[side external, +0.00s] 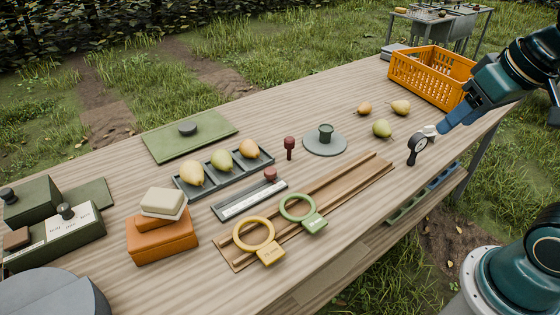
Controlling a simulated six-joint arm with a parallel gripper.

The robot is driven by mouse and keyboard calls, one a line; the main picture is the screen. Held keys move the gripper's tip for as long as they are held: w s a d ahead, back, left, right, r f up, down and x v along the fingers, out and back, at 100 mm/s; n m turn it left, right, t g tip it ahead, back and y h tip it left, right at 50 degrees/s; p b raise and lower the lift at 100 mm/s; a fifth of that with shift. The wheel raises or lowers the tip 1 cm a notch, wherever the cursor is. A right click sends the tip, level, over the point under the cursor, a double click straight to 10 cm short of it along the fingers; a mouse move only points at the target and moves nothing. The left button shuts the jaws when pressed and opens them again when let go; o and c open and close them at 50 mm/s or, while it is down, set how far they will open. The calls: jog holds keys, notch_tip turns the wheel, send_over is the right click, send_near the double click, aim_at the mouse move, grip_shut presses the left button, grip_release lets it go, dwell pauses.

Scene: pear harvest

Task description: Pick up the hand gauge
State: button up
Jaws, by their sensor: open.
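A small black hand-held tool with a round head (418,146), which looks like the hand gauge, is at the right part of the table near the front edge. A small pale piece (429,131) is just beyond it, and I cannot tell if the two are joined. My gripper (446,126) is open, low over the table, just to the right of the pale piece and apart from the black tool. Its fingers are seen partly edge-on, so the gap between them is hard to see.
An orange crate (432,78) stands behind my gripper. Loose pears (382,128) lie to the left of the tool. A wooden rail (345,195) carries a yellow ring (254,234) and a green ring (297,208). A grey round plate (325,147) sits mid-table.

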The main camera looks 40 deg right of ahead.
jog(key=w+d+m+g, duration=0.2)
jog(key=w+d+m, duration=0.3)
jog(key=w, duration=0.2)
jog(key=m+g, duration=0.3)
jog(key=m, duration=1)
send_near(421, 135)
jog(key=shift+w, duration=0.1)
jog(key=shift+d+f+m, duration=0.3)
jog(key=shift+f, duration=4.3)
jog(key=shift+f, duration=0.15)
jog(key=shift+f, duration=2.45)
